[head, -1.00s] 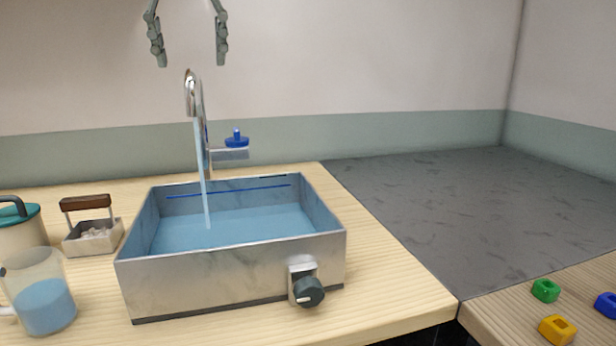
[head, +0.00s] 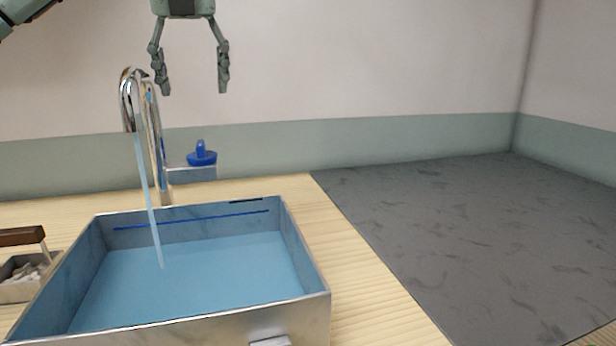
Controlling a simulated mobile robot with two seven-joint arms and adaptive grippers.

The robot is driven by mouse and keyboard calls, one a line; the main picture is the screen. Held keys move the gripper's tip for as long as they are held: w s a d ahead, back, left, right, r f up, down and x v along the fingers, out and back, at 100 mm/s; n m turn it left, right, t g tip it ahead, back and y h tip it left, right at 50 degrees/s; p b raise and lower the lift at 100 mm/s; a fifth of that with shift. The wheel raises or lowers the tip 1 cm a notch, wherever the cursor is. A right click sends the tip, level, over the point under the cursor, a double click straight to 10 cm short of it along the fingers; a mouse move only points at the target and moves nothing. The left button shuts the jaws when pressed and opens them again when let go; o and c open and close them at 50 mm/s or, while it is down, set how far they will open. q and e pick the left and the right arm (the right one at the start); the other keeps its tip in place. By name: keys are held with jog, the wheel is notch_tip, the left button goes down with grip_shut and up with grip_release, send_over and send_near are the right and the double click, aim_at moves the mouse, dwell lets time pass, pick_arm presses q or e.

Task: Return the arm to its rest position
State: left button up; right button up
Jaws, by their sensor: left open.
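My left gripper (head: 192,88) hangs open and empty at the top of the head view, fingers pointing down. It is above and a little right of the chrome faucet (head: 128,88), in front of the pale wall as seen. My left arm shows at the top left corner. My right gripper is not in view.
Water (head: 148,190) runs from the faucet into a metal basin (head: 315,310) holding blue water. A blue knob (head: 201,157) sits on a bracket behind the basin. A small tray with a brown handle (head: 22,236) stands at left. The grey surface (head: 460,230) at right is clear.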

pick_arm(q)
send_over(200, 147)
notch_tip(200, 147, down, 4)
jog(key=shift+x, duration=0.8)
jog(key=shift+s, duration=0.2)
jog(key=shift+d+f, duration=0.1)
